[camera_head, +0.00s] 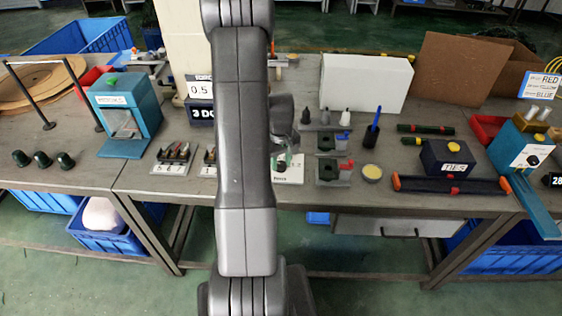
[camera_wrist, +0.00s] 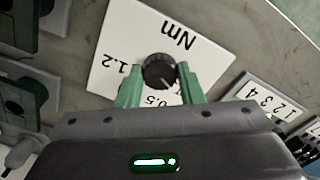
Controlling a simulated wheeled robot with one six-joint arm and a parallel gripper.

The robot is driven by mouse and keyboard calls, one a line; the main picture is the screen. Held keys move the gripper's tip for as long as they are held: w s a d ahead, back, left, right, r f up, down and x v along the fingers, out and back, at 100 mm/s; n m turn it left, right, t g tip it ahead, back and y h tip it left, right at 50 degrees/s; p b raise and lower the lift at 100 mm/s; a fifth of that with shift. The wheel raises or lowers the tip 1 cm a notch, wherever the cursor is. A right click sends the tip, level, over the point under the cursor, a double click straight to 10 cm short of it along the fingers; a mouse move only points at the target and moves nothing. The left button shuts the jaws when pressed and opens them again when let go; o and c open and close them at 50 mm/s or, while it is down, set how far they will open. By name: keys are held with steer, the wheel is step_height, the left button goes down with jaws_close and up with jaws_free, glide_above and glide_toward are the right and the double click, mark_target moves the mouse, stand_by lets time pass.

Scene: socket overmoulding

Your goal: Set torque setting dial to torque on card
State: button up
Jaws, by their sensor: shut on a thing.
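The torque setting dial is a round black knob (camera_wrist: 159,68) on a white plate (camera_wrist: 112,42) marked "Nm", "1.2" and "0.5", upside down in the wrist view. Another number is partly hidden by a finger. The green fingers of my gripper (camera_wrist: 159,76) stand on both sides of the knob and are shut on it. The knob's pointer is too small to read surely. In the head view the plate (camera_head: 291,170) shows just right of my arm, which hides part of it.
A numbered rack (camera_head: 173,158) stands left of my arm; another numbered plate (camera_wrist: 268,100) lies close right of the dial in the wrist view. Dark-green fixtures (camera_head: 328,170) stand close right of the dial. A yellow-topped pot (camera_head: 372,173) and dark-blue box (camera_head: 448,158) lie further right.

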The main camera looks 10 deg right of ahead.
mark_target(281, 164)
steer(key=m+b, duration=0.2)
steer(key=m, duration=0.2)
steer(key=shift+f, duration=0.1)
steer(key=shift+m+b, duration=0.6)
steer(key=shift+m, duration=1.6)
steer(key=o, duration=1)
step_height(281, 164, up, 14)
